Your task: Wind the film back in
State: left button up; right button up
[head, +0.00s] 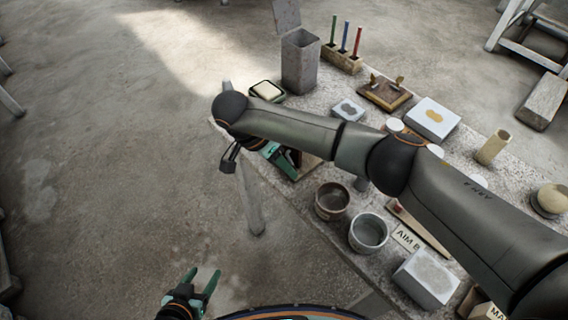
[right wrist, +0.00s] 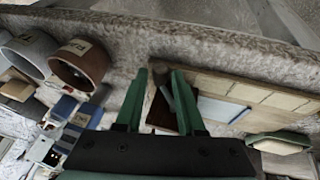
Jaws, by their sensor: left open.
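I cannot make out any film or film winder for certain in either view. My left gripper (head: 203,280) is open and empty, off the table at the bottom of the head view.
The stone-topped table (head: 300,195) holds a brown cup (head: 332,201), a grey cup (head: 369,233), a tall grey tin (head: 299,65) and a pen block (head: 342,60). My right arm crosses above it. The floor left of the table is clear.

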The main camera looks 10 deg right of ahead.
grip_shut()
dwell(0.3)
jog(key=shift+w+t+y, duration=0.1)
jog(key=shift+t+y, duration=0.3)
jog(key=shift+t, duration=0.1)
jog(key=shift+f+m+t+y, duration=0.15)
jog(key=shift+m+t+y, duration=0.2)
jog(key=shift+t, duration=0.25)
jog(key=shift+o, duration=0.2)
grip_release()
jog(key=shift+a, duration=0.1)
